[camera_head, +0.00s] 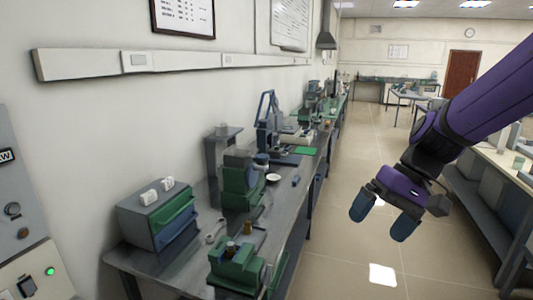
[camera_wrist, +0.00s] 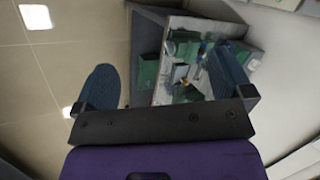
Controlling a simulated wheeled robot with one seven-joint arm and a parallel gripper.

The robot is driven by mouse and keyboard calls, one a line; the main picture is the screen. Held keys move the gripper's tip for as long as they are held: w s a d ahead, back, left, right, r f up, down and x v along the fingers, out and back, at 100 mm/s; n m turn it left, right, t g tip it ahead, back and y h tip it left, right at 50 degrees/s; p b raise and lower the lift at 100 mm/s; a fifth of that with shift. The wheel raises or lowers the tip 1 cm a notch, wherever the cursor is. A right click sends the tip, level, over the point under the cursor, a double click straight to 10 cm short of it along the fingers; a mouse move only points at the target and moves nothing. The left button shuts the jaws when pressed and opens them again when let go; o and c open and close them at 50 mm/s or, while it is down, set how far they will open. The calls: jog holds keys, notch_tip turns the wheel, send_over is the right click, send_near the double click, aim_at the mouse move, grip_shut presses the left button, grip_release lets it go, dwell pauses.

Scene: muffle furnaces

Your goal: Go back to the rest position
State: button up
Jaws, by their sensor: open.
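My gripper (camera_head: 383,214) hangs from my purple arm on the right side of the head view, over the floor aisle. Its two blue fingers are apart with nothing between them. In the wrist view my gripper (camera_wrist: 165,85) also shows open and empty, with the workbench and floor beyond it. It touches nothing that I can see.
A long workbench (camera_head: 160,266) runs along the left wall. It bears a green vise-like machine (camera_head: 237,262), a grey box with green and blue drawers (camera_head: 157,214) and other equipment. Another bench (camera_head: 500,165) stands at the right. The floor aisle (camera_head: 345,190) between is clear.

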jog(key=s+d+r+t+h, duration=0.5)
jog(key=s+d+r, duration=0.4)
jog(key=s, duration=0.4)
jog(key=shift+d+r+m+t+h, duration=0.15)
jog(key=shift+r+m+t+h, duration=0.15)
jog(key=shift+t, duration=0.4)
